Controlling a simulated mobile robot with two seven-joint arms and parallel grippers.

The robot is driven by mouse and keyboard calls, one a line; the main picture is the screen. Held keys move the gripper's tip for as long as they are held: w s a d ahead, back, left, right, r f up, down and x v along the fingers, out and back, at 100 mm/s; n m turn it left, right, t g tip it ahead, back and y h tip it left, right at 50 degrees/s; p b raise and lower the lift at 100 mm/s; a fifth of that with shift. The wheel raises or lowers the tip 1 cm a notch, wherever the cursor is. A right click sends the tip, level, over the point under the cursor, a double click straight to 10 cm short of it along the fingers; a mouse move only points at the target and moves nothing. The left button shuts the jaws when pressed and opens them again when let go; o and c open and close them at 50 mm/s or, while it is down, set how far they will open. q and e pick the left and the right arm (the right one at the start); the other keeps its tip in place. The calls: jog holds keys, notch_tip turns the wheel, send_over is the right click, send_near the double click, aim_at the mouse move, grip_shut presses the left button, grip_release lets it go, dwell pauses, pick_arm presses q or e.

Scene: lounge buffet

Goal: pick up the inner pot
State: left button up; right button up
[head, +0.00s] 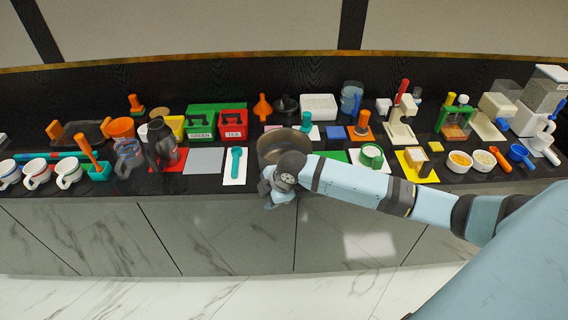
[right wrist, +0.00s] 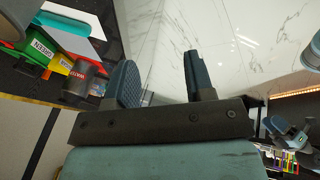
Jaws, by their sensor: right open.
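The inner pot (head: 272,145) looks like a round, brownish metal pot at the front of the black counter in the head view. My right arm's wrist covers its lower right part. My right gripper (head: 274,192) hangs just in front of the counter edge, below the pot in the picture. In the right wrist view its two fingers (right wrist: 160,76) are apart with nothing between them, over pale marble. I cannot tell whether the gripper touches the pot. My left gripper is not in view.
A teal spoon on a white card (head: 234,166) lies left of the pot. White bowls (head: 459,161) stand to the right. The marble floor (head: 200,294) in front is clear.

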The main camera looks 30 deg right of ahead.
jog(key=w+d+r+n+g+h+b, duration=0.1)
jog(key=w+d+r+n+h, duration=0.15)
jog(key=d+r, duration=0.4)
jog(key=w+d+r+n+g+h+b, duration=0.1)
jog(key=w+d+r+g+b, duration=0.2)
jog(key=d, duration=0.6)
jog(key=shift+t, duration=0.6)
jog(key=f, duration=0.2)
jog(key=f+p, duration=0.1)
jog(key=f, duration=0.1)
jog(key=d+f, duration=0.1)
jog(key=f, duration=0.1)
jog(key=shift+w+f, duration=0.35)
jog(key=shift+f, duration=0.05)
jog(key=shift+w+f, duration=0.15)
jog(key=shift+f, duration=1.2)
jog(key=shift+w+f, duration=0.15)
jog(key=shift+f, duration=1.15)
grip_shut()
